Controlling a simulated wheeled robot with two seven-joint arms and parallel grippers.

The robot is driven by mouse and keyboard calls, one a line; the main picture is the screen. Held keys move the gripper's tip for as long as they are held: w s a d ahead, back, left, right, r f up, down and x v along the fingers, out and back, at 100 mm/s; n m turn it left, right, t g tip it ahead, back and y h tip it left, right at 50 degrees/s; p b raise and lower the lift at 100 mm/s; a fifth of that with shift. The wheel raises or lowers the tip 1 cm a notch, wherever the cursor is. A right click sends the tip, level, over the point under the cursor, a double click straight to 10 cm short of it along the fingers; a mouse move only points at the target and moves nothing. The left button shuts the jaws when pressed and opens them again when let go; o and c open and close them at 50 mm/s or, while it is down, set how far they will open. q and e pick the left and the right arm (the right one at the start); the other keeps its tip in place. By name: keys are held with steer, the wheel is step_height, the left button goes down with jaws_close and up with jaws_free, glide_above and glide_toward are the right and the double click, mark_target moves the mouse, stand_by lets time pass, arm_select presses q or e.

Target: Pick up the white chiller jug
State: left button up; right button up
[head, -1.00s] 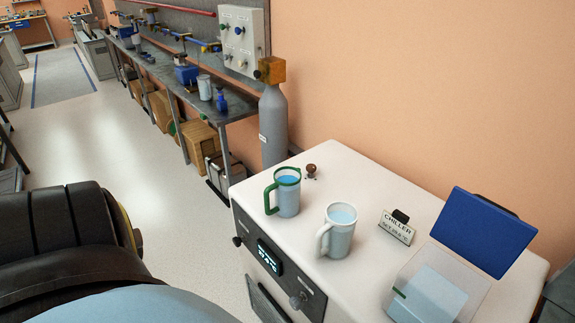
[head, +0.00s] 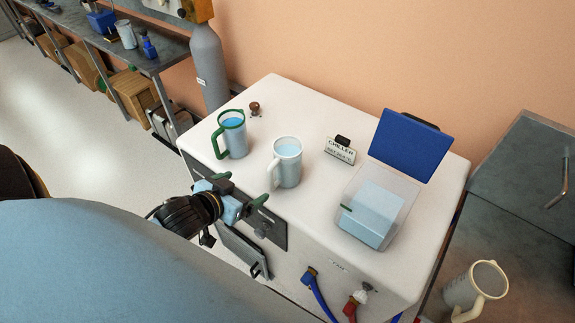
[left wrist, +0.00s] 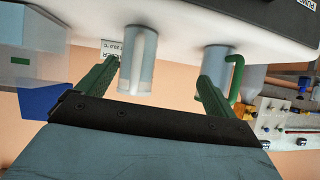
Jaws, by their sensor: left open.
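The white chiller jug (head: 288,165) stands upright on the white chiller top, its handle on the left side, with bluish liquid inside. A similar jug with green rim and handle (head: 233,136) stands to its left. My left gripper (head: 241,189) is open and empty at the chiller's front edge, in front of the two jugs and apart from them. In the left wrist view, which is upside down, the white jug (left wrist: 138,65) shows between the green fingers, nearer the left one. The green jug (left wrist: 216,62) is partly hidden behind the right finger. My right gripper is not in view.
On the chiller top (head: 290,100) are a CHILLER sign (head: 340,150), a clear bath (head: 375,210) with a raised blue lid (head: 410,143), and a small brown knob (head: 254,107). A cream-handled jug (head: 472,287) is at the lower right. A gas cylinder (head: 209,65) stands behind.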

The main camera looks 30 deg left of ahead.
arm_select(q)
steer(key=t+h, duration=0.1)
steer(key=t, duration=0.1)
glide_toward(284, 151)
steer(key=s+a, duration=0.1)
steer(key=s, duration=0.2)
steer(key=x, duration=0.5)
steer(key=r+x, duration=0.1)
steer(key=x, duration=0.2)
steer(key=shift+w, duration=0.15)
steer(key=shift+d+x, duration=0.2)
steer(key=shift+x, duration=1.1)
steer(key=shift+d+x, duration=0.15)
steer(key=shift+x, duration=1.2)
steer(key=c, duration=1.8)
